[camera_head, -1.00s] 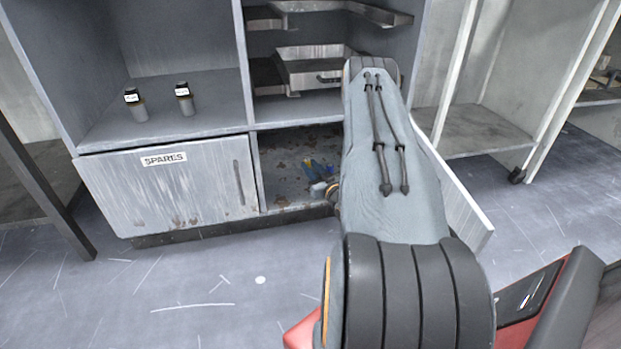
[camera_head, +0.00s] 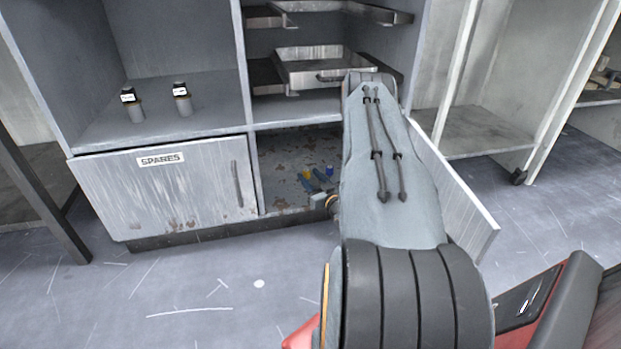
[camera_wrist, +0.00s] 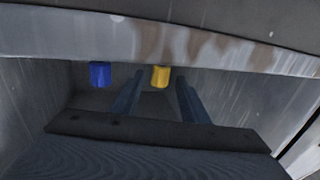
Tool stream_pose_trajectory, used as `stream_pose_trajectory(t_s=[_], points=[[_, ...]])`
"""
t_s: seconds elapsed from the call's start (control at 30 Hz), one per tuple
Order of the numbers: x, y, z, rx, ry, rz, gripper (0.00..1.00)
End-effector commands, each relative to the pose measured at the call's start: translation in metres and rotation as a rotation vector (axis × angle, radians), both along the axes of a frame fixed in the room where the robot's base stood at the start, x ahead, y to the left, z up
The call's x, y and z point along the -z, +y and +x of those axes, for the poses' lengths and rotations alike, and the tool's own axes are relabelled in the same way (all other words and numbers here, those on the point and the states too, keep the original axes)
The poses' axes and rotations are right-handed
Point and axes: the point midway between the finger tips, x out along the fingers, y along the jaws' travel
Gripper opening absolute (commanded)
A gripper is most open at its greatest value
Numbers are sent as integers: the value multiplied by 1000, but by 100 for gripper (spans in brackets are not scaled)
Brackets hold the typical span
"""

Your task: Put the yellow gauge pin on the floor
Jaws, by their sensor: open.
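The yellow gauge pin (camera_wrist: 160,77) stands inside the low open cabinet compartment. In the wrist view it shows between my two finger lines, a little beyond the tips, with clear space on both sides. My gripper (camera_wrist: 159,88) is open and empty, pointing into the compartment.
A blue pin (camera_wrist: 100,74) stands left of the yellow one. The compartment's upper front edge (camera_wrist: 60,38) crosses above. A SPARES door (camera_head: 165,190) is closed at left; an open door (camera_head: 462,205) stands right. The floor (camera_head: 190,285) in front is largely clear.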

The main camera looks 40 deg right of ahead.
Motion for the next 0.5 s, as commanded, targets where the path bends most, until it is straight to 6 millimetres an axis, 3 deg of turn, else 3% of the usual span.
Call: stream_pose_trajectory(t_s=[0.17, 0.5], points=[[-4, 0, -5, 1, 1, 1, 41], [-6, 12, -69, 3, 1, 3, 41]])
